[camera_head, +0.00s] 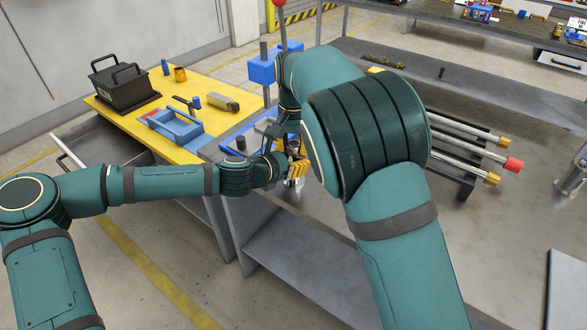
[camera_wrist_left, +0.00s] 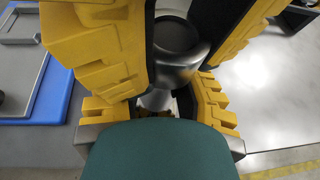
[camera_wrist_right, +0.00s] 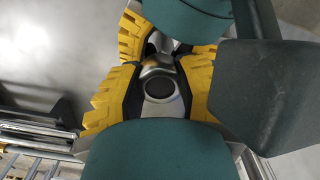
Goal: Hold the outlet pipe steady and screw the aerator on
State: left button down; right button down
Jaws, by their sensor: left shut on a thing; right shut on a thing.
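My left gripper (camera_head: 297,169) is beside a short upright metal piece, likely the outlet pipe (camera_head: 293,183), on the grey bench. Its yellow fingers are shut around it; in the left wrist view the pipe (camera_wrist_left: 156,99) shows partly between them. My right gripper (camera_head: 287,138) comes from above, close over the left one. In the right wrist view it is shut on a round metal piece with a dark end, likely the aerator (camera_wrist_right: 160,88). This aerator also shows in the left wrist view (camera_wrist_left: 178,62). The joint between the two is largely hidden by the fingers.
A grey-and-blue tray (camera_wrist_left: 24,70) lies beside the grippers. A yellow table (camera_head: 135,125) at left carries a black toolbox (camera_head: 122,88) and a blue caddy (camera_head: 176,128). A rack of metal pipes (camera_head: 465,140) lies at right.

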jog(key=m, duration=0.4)
jog(key=shift+m, duration=0.3)
jog(key=c, duration=0.6)
grip_release()
jog(key=shift+r, duration=0.1)
notch_tip(320, 180, up, 12)
jog(key=shift+f, duration=0.1)
pick_arm(q)
jog(key=c, duration=0.6)
grip_release()
